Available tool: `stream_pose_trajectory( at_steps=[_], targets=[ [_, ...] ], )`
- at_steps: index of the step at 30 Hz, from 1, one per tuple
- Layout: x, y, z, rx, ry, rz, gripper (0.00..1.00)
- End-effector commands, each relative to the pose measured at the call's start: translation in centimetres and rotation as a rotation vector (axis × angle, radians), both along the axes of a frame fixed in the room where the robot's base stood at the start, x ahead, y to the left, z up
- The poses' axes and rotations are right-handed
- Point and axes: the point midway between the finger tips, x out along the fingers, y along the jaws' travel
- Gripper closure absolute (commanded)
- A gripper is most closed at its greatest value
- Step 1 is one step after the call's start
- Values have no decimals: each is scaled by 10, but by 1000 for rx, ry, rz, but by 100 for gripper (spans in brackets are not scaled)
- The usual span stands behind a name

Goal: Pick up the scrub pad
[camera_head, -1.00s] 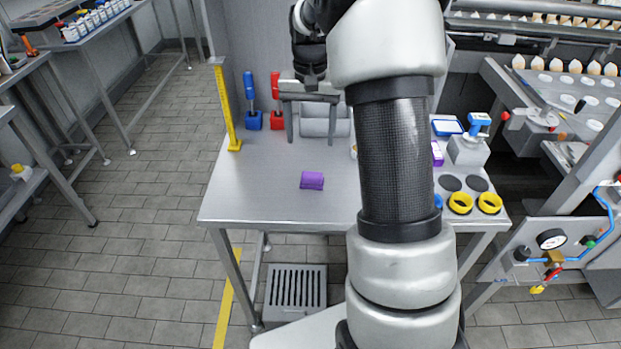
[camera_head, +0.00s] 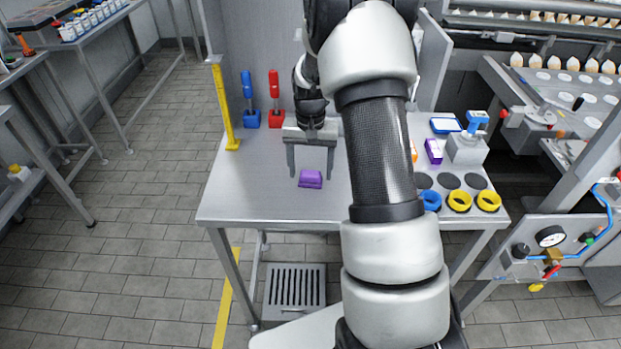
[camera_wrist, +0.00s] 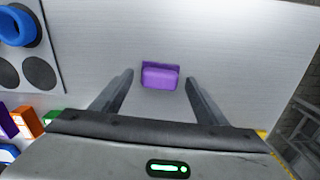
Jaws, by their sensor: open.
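The scrub pad (camera_head: 310,179) is a small purple block lying on the steel table (camera_head: 255,195), near its front middle. My gripper (camera_head: 310,175) is open and points down over the table at the pad. In the head view its two fingers stand on either side of the pad. In the wrist view the pad (camera_wrist: 160,75) lies between and just beyond the fingertips of my gripper (camera_wrist: 158,75), apart from both. Nothing is held.
A blue (camera_head: 249,100) and a red (camera_head: 275,100) handled tool stand at the back left, beside a yellow post (camera_head: 224,108). Blue and yellow rings (camera_head: 459,201), a purple box (camera_head: 433,151) and a grey device (camera_head: 467,148) are at right. The table's front left is clear.

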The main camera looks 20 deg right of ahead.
Motion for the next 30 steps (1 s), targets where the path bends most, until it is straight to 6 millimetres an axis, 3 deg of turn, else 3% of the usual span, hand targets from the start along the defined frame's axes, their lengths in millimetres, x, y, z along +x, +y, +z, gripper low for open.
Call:
stream_pose_trajectory(
  at_steps=[5, 12, 13, 22, 30],
  targets=[
    [0, 0, 0, 0, 0, 0, 34],
    [0, 0, 0, 0, 0, 0, 75],
    [0, 0, 0, 0, 0, 0, 77],
    [1, 0, 7, 0, -2, 0, 77],
    [1, 0, 58, -2, -5, 0, 77]
  ],
)
